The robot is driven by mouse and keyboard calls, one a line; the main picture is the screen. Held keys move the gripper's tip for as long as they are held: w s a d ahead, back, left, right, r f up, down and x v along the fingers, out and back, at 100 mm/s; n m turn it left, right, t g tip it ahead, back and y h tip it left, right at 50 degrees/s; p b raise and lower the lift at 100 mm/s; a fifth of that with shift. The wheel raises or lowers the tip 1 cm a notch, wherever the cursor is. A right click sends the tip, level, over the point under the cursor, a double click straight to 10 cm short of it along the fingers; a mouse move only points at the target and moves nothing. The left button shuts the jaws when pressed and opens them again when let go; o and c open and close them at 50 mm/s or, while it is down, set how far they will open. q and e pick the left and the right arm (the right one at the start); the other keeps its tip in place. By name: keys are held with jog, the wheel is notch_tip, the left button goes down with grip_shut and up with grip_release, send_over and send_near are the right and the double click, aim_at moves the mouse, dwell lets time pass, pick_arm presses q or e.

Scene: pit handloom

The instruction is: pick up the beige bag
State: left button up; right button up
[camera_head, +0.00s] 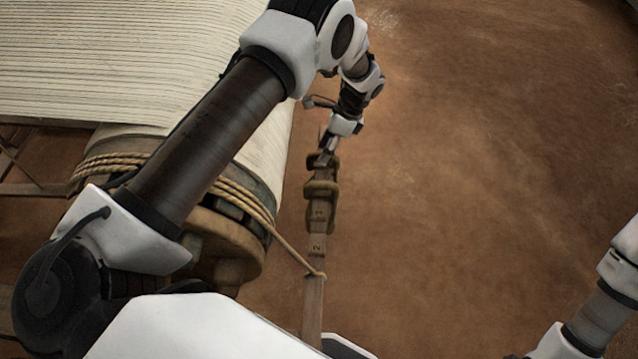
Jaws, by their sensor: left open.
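I cannot make out a clear beige bag in the head view. An olive-brown wrapped or looped thing (322,192) sits around the upper part of an upright wooden post (314,310); I cannot tell whether it is a bag. My left arm reaches across from the left, and my left gripper (323,158) is at the top end of the post, just above the wrapped thing. It is open; its small fingers partly cover the post's top, and I cannot tell whether they touch it. Only part of my right arm shows at the lower right; its gripper is out of view.
A cream sheet of warp threads (110,60) spreads at upper left over a wooden roller (225,245) bound with rope (243,200). One rope runs taut to the post. The brown earthen floor (470,170) to the right is clear.

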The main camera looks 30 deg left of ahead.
aim_at(311, 164)
pick_arm(q)
jog(key=shift+x, duration=0.85)
jog(key=shift+s+a+f, duration=0.15)
jog(key=shift+s+f, duration=0.1)
jog(key=shift+f, duration=0.1)
grip_shut()
